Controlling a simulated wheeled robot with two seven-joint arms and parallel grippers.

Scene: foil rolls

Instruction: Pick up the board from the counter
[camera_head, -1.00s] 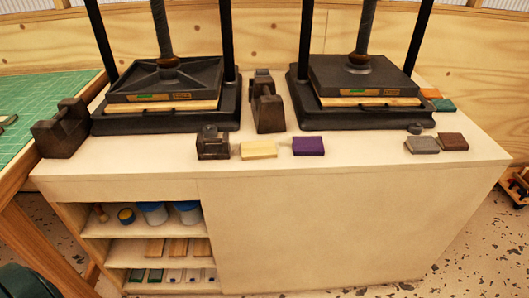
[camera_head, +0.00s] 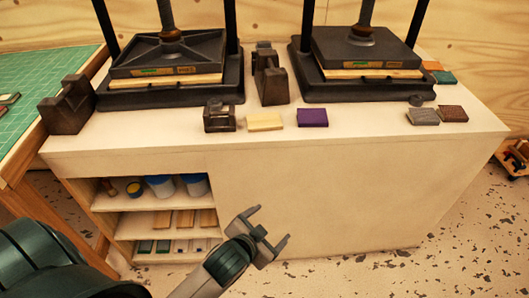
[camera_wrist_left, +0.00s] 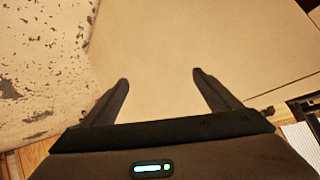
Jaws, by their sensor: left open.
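The counter (camera_head: 340,140) is a pale cabinet with a flat top. Near its front edge lie a cream board-like block (camera_head: 265,122) and a purple one (camera_head: 312,118), with a grey one (camera_head: 422,116) and a brown one (camera_head: 453,114) at the right. I cannot tell which is the board. My left gripper (camera_head: 270,224) is open and empty, in front of the cabinet's front panel and below the top. In the left wrist view its open fingers (camera_wrist_left: 160,77) have nothing between them; a pale panel lies beyond. My right gripper is not in view.
Two black presses, left (camera_head: 170,90) and right (camera_head: 362,84), stand on the counter with light boards inside. Dark tape dispensers (camera_head: 68,106) (camera_head: 270,78) and a small dark holder (camera_head: 219,117) stand near them. Open shelves (camera_head: 125,205) are at the front left.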

